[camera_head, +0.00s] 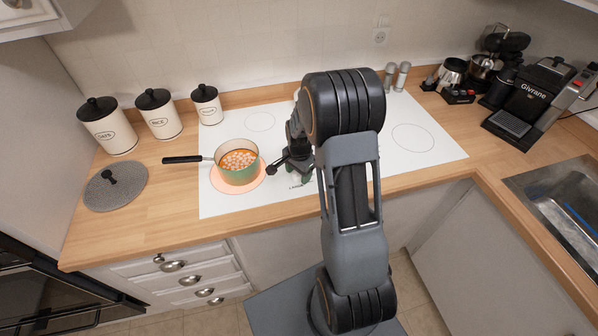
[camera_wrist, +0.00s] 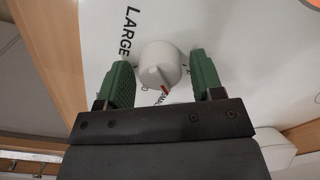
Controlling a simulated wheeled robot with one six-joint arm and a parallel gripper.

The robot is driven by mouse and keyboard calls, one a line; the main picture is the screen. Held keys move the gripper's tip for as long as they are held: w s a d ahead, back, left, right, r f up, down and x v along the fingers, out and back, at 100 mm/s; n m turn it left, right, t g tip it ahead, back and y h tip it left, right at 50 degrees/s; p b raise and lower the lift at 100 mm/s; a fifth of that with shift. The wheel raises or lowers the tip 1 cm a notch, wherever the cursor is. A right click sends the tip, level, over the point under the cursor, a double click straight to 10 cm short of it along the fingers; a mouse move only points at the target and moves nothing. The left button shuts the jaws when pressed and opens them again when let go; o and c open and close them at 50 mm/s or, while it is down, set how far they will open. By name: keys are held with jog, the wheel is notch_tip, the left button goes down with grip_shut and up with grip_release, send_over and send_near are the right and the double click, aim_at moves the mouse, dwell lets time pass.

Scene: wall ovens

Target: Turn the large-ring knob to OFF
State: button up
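The white round knob (camera_wrist: 160,62) sits on the white hob panel in the wrist view. Its red pointer mark is at the lower edge of the knob, beside partly hidden lettering. The word LARGE is printed to the knob's left. My gripper (camera_wrist: 160,68) has its two green fingers apart, one on each side of the knob, with visible gaps. In the head view my gripper (camera_head: 291,168) is low over the hob's front, and the arm hides the knob there. The OFF mark cannot be made out.
A green pot (camera_head: 238,168) of food stands on a glowing ring (camera_head: 216,182) of the white hob (camera_head: 440,150), close left of my gripper. Its lid (camera_head: 115,190) and several canisters (camera_head: 158,115) are further left. A coffee machine (camera_head: 540,100) and sink (camera_head: 565,190) are at right.

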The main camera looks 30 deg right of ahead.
jog(key=c, duration=0.8)
jog(key=shift+o, duration=0.2)
jog(key=n+b, duration=0.2)
jog(key=n, duration=0.2)
jog(key=shift+w, duration=0.1)
jog(key=shift+n+b, duration=0.95)
jog(key=shift+n, duration=1.45)
jog(key=o, duration=0.9)
notch_tip(320, 180, up, 14)
jog(key=shift+d+f+b, duration=0.1)
jog(key=shift+b, duration=0.45)
